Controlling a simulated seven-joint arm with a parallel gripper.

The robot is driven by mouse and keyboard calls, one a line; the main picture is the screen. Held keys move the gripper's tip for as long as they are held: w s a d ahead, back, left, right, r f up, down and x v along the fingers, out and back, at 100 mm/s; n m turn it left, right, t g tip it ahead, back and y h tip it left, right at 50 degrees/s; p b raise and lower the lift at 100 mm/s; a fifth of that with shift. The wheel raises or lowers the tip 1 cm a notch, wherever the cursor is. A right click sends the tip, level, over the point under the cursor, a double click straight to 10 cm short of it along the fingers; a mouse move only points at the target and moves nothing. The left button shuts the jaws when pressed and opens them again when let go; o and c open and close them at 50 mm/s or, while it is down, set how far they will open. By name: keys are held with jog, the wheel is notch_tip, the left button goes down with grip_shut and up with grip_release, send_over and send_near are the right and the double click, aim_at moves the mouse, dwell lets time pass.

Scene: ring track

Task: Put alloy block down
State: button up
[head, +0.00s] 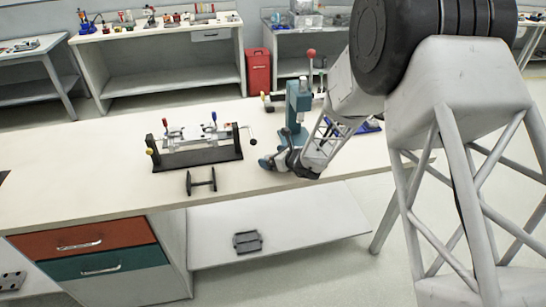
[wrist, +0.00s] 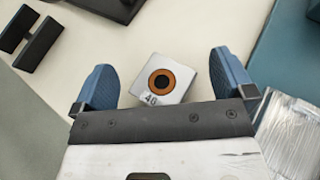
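The alloy block (wrist: 142,66) is a small, pale metal square with an orange ring around a dark centre and a dark printed mark. It lies on the light tabletop in the wrist view, between the two blue fingers of my gripper (wrist: 163,62). The fingers are spread wide, with a visible gap on both sides of the block. In the head view my gripper (head: 274,163) is low over the bench, beside the base of the teal press. I cannot make out the block there.
The teal press (head: 298,104) stands close behind my gripper. A black fixture (head: 195,156) with clamps and a black H-shaped stand (head: 201,181) are to its left. A shiny metal piece (wrist: 288,138) is at the wrist view's right.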

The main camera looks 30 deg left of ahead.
jog(key=shift+r, duration=0.15)
jog(key=shift+d+r, duration=0.15)
jog(key=shift+d, duration=0.15)
jog(key=v, duration=1)
jog(key=shift+s+d, duration=0.2)
jog(key=shift+d, duration=0.15)
jog(key=shift+d+r, duration=0.2)
jog(key=shift+d, duration=0.05)
dwell(0.4)
